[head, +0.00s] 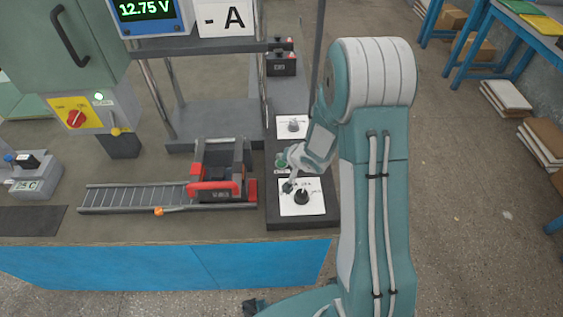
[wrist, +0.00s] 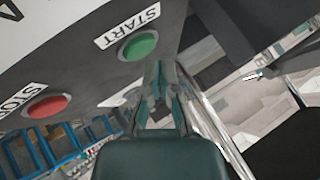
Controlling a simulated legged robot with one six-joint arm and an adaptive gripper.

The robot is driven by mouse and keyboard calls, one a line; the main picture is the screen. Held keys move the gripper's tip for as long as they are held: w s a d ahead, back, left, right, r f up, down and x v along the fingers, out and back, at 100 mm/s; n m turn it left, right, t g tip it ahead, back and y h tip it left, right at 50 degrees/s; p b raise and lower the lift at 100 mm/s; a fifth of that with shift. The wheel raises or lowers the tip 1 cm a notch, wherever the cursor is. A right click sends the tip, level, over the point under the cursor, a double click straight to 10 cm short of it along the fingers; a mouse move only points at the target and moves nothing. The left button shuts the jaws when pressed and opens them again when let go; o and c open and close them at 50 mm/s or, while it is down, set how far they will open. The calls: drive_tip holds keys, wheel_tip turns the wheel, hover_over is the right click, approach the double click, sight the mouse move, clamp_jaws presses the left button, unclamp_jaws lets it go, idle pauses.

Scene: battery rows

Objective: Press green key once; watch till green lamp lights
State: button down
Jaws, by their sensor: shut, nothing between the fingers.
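The green key (wrist: 138,46), labelled START, sits on a dark grey panel in the wrist view. My gripper (wrist: 160,72) is shut and empty, its fingertips close to the key's lower right edge. I cannot tell whether they touch it. In the head view my gripper (head: 289,186) is over the dark control strip, close to a small green spot (head: 281,162); the arm hides part of this area. A small lamp (head: 98,97) glows pale green on the grey cabinet at the left.
A red key (wrist: 46,106), labelled STOP, is on the same panel. White-plated knobs (head: 302,197) stand on the strip near my gripper. A red-and-black carriage (head: 222,175) sits on the roller track (head: 130,197). A meter (head: 150,12) reads 12.75 V.

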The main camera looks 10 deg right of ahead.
sight(282, 163)
drive_tip(key=shift+f, duration=0.3)
drive_tip(key=shift+f, duration=0.4)
idle(0.6)
idle(0.4)
drive_tip(key=shift+r, duration=0.8)
drive_tip(key=shift+r, duration=2.5)
drive_tip(key=shift+r, duration=0.1)
